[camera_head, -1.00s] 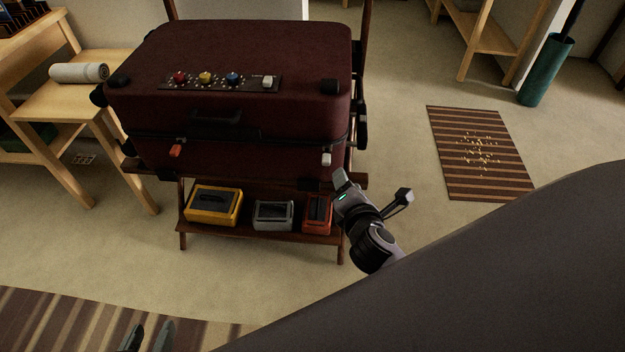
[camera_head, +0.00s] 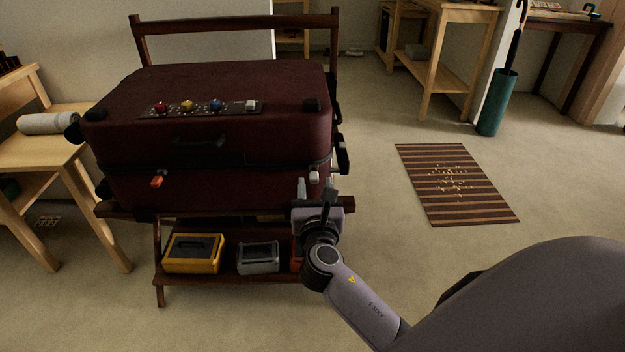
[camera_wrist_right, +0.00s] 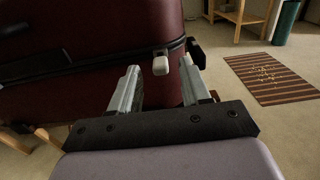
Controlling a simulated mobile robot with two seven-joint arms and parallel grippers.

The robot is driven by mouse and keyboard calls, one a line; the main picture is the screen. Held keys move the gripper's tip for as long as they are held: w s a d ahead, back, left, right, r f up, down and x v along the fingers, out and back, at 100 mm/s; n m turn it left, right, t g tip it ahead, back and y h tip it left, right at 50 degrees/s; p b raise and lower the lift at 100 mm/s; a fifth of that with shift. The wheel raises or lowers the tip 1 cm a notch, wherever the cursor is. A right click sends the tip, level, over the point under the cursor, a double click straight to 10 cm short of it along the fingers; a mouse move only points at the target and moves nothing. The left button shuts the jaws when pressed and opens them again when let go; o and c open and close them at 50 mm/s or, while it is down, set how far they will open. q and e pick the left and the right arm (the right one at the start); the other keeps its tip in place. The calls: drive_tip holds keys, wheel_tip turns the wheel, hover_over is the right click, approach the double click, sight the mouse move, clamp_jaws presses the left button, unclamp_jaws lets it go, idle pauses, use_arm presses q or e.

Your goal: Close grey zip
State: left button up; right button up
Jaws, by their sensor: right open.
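The dark red suitcase (camera_head: 230,125) lies on a wooden rack, its seam running around the front and right side. The grey zip pull (camera_head: 314,177) hangs at the right end of the front seam. It also shows in the right wrist view (camera_wrist_right: 160,64). An orange-red zip pull (camera_head: 156,182) hangs at the front left. My right gripper (camera_head: 316,192) is open just in front of and below the grey pull. In the right wrist view the pull appears between its two fingertips (camera_wrist_right: 159,72), with no visible grip. My left gripper is not in view.
The rack's lower shelf (camera_head: 220,277) holds a yellow case (camera_head: 193,254), a grey case (camera_head: 258,258) and a partly hidden red one. A wooden bench (camera_head: 45,160) stands left. A striped mat (camera_head: 455,185) lies on open floor at right.

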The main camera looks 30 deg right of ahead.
sight(314, 180)
drive_tip(key=shift+b+x, duration=0.55)
drive_tip(key=shift+x, duration=1.85)
drive_tip(key=shift+a, duration=0.1)
clamp_jaws()
